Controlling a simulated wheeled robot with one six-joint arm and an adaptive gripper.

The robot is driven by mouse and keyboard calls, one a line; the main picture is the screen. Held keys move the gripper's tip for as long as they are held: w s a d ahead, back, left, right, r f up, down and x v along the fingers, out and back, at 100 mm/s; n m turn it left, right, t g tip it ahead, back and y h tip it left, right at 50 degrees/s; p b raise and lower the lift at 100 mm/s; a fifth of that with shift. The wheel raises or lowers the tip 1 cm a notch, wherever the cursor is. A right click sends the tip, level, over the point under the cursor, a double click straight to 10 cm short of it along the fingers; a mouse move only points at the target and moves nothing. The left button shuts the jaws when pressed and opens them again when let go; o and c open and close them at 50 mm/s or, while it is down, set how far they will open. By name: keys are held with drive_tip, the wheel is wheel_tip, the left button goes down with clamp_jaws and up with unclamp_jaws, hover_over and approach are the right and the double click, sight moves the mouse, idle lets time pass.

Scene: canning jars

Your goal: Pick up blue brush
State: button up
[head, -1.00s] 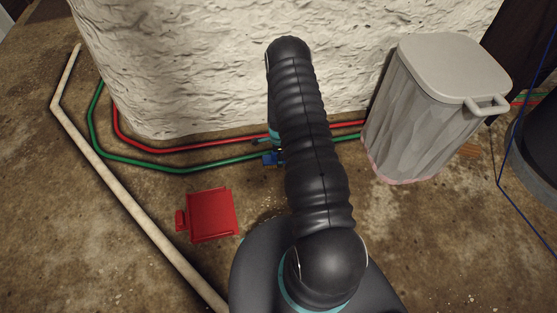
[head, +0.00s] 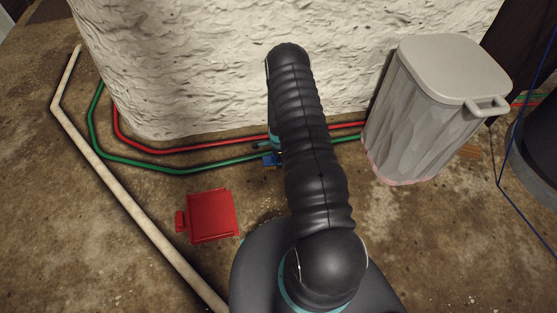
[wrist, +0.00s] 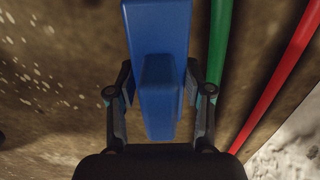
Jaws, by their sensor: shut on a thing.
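The blue brush (wrist: 158,50) fills the upper middle of the wrist view. My gripper (wrist: 160,88) is shut on it, with one finger against each side. In the head view only a small blue part of the brush (head: 271,159) shows left of my arm, close to the green pipe. I cannot tell whether the brush touches the floor.
A red dustpan (head: 211,215) lies on the floor to the left. Green (head: 150,167) and red (head: 160,150) pipes run along the foot of the rough white wall (head: 180,70). A grey lidded bin (head: 420,120) stands right. A pale pole (head: 130,190) lies at left.

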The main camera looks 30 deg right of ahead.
drive_tip(key=r, duration=0.4)
drive_tip(key=shift+s+d+r, duration=0.1)
drive_tip(key=shift+d+r, duration=0.2)
drive_tip(key=s+d+r, duration=0.6)
drive_tip(key=d, duration=0.3)
drive_tip(key=shift+d+r, duration=0.15)
drive_tip(key=shift+r, duration=0.05)
